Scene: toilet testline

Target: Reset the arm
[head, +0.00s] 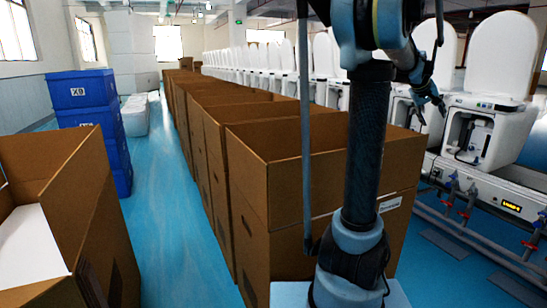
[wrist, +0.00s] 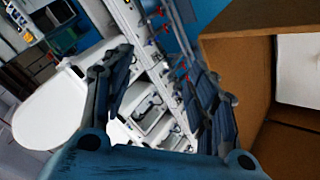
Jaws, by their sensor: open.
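My arm rises in the middle of the head view and bends over at the top right. My gripper (head: 432,112) hangs from it, fingers down, in front of the row of white toilets. In the wrist view my gripper (wrist: 165,92) has its two dark blue fingers spread apart with nothing between them. Beyond the fingers are a white toilet (wrist: 55,118) and the test line's rail (wrist: 140,35). The nearest toilet (head: 482,130) in the head view stands right of my gripper, with its lid up. I cannot tell the exact gap between them.
A row of open cardboard boxes (head: 265,190) runs back behind my arm. One open box (wrist: 258,60) is at the right of the wrist view. Another box (head: 95,215) stands at the left, near stacked blue crates (head: 85,92). Blue floor (head: 170,220) lies clear between.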

